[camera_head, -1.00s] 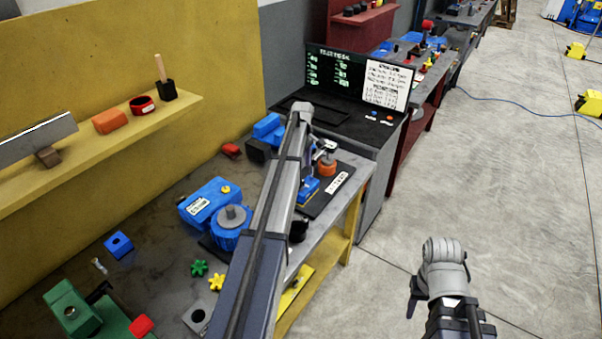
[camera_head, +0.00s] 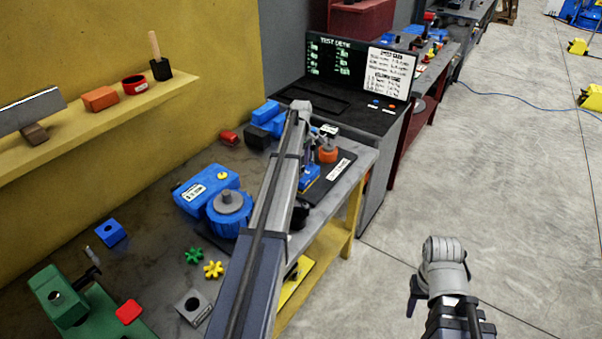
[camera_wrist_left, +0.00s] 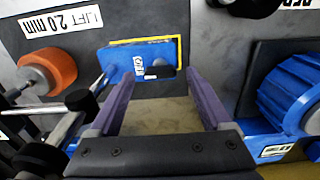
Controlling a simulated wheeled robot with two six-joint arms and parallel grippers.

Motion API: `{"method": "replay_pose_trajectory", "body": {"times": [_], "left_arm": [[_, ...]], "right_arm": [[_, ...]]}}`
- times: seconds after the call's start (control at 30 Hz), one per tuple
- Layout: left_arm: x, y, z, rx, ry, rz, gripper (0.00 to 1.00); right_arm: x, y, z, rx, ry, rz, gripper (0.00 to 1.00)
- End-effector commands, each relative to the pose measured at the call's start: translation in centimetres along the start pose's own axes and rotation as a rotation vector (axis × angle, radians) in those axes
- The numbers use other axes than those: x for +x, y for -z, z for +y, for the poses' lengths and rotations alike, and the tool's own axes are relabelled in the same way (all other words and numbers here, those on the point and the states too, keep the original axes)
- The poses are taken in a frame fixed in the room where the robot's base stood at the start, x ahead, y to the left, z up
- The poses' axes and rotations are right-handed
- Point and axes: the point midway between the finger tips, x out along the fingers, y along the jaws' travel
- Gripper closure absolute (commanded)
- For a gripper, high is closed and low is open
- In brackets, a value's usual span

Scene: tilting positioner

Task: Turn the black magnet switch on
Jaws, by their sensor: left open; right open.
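The blue magnet base (camera_wrist_left: 138,60) has a yellow edge and a white label. A small black switch (camera_wrist_left: 160,72) sits on its near side in the left wrist view. My left gripper (camera_wrist_left: 160,80) is open, and its two purple fingers lie either side of the switch in the picture; I cannot tell whether they touch it. In the head view the blue base (camera_head: 310,177) shows beside my left forearm, which hides most of the left gripper. My right gripper (camera_head: 413,297) hangs over the floor at the lower right, open and away from the bench.
An orange part (camera_head: 327,155) and a "LIFT 2.0 mm" label (camera_wrist_left: 68,20) are beside the base. A blue motor (camera_head: 229,212) stands left of my left arm on the bench. A test desk (camera_head: 345,115) stands behind.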

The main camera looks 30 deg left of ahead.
Motion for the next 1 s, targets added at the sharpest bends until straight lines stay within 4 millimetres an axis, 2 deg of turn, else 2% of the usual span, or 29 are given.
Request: {"method": "replay_pose_trajectory", "body": {"times": [0.03,0.1,0.4,1.0], "left_arm": [[0.78,-0.01,0.0,0.0,0.0,0.0,0.18],[0.97,-0.01,0.0,0.0,0.0,0.0,0.18],[0.86,-0.01,0.0,0.0,0.0,0.0,0.2],[0.87,0.0,0.01,0.0,0.0,0.0,0.87]], "right_arm": [[0.78,0.05,-0.08,0.0,0.0,0.0,0.5],[0.96,0.06,-0.09,0.0,0.0,0.0,0.5],[0.86,0.05,-0.08,0.001,0.0,0.0,0.5],[0.86,0.05,-0.08,0.0,0.0,0.0,0.5]]}}
